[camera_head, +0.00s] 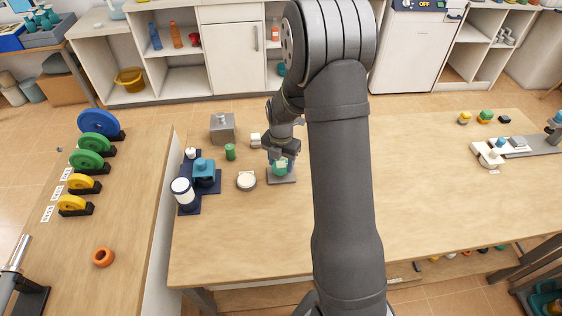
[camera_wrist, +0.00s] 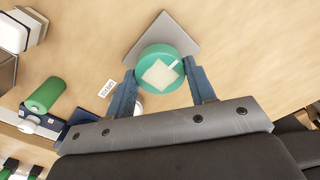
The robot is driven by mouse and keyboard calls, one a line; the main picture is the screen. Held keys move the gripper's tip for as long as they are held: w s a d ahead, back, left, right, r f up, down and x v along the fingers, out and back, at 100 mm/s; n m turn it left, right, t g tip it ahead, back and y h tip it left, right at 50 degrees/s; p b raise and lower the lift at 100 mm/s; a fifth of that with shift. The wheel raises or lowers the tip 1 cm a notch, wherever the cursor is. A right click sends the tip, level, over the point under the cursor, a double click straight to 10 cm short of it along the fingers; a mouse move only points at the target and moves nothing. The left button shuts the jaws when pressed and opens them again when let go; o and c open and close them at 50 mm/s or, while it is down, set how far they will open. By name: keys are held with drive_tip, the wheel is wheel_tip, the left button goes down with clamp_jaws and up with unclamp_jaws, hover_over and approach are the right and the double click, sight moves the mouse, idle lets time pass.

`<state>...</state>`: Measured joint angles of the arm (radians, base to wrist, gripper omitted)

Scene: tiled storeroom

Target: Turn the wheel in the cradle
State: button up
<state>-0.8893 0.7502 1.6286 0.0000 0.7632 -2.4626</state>
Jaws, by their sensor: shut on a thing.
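A teal round wheel (camera_head: 279,170) with a cream square on its top face sits on a grey square base (camera_head: 283,181), which I take for the cradle. In the wrist view the wheel (camera_wrist: 146,59) lies between the two blue fingers of my gripper (camera_wrist: 160,74), which is shut on its sides. A small pale mark shows near one corner of the cream square. The grey base (camera_wrist: 165,27) shows beyond the wheel; its near part is hidden. In the head view my wrist covers part of the wheel.
Left of the base stand a round white-topped item (camera_head: 246,181), a green cylinder (camera_head: 230,152), a grey box (camera_head: 222,129) and a dark blue stand (camera_head: 188,205) with bottles. Colored discs (camera_head: 99,122) stand on the left counter. The table's middle right is clear.

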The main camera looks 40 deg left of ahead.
sight(281, 164)
idle(0.4)
drive_tip(key=o, duration=1)
wheel_tip(281, 164, up, 18)
drive_tip(key=shift+f, duration=0.25)
drive_tip(key=shift+f, duration=0.1)
wheel_tip(281, 164, down, 17)
drive_tip(key=shift+f, duration=0.2)
idle(0.4)
drive_tip(key=shift+r, duration=0.15)
